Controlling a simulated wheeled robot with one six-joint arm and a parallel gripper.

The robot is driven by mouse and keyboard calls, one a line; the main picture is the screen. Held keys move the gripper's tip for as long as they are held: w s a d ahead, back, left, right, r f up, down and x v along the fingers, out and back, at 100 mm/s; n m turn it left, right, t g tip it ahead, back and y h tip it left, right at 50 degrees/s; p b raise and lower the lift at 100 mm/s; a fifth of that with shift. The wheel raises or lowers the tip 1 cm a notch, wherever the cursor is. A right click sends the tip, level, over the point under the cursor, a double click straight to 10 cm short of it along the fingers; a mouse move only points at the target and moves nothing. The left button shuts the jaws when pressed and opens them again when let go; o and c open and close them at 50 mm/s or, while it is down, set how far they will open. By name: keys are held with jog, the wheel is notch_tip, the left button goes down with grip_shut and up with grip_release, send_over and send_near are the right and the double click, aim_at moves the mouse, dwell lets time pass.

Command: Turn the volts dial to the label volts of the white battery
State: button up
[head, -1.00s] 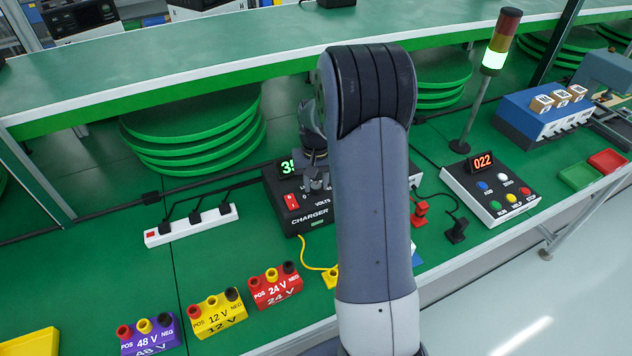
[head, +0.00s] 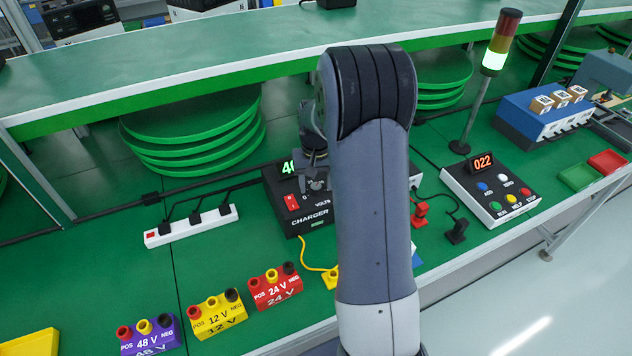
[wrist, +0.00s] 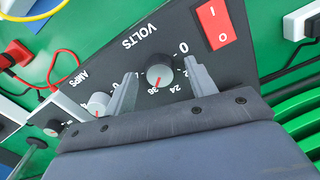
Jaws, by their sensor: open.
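The charger (head: 312,222) is a black box on the green table, partly hidden by my arm. In the wrist view its grey volts dial (wrist: 160,71) has a red pointer mark near the label 36. My gripper (wrist: 160,66) is open, with one finger on each side of the dial; I cannot tell whether they touch it. In the head view my gripper (head: 316,178) is over the charger. The charger's green display (head: 288,168) starts with a 4, the rest hidden. I see a purple 48 V (head: 150,337), yellow 12 V (head: 218,316) and red 24 V battery (head: 275,288), but no clearly white one.
A red power switch (wrist: 215,27) and amps dial (wrist: 98,103) flank the volts dial. A white power strip (head: 191,226) lies left of the charger. A button box (head: 490,192) and a signal tower (head: 478,105) stand right. A raised green shelf (head: 200,60) runs behind.

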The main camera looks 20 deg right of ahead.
aim_at(316, 186)
notch_tip(316, 186, up, 11)
dwell(0.4)
jog(key=shift+f, duration=0.15)
notch_tip(316, 186, down, 11)
jog(key=shift+r, duration=0.1)
dwell(0.5)
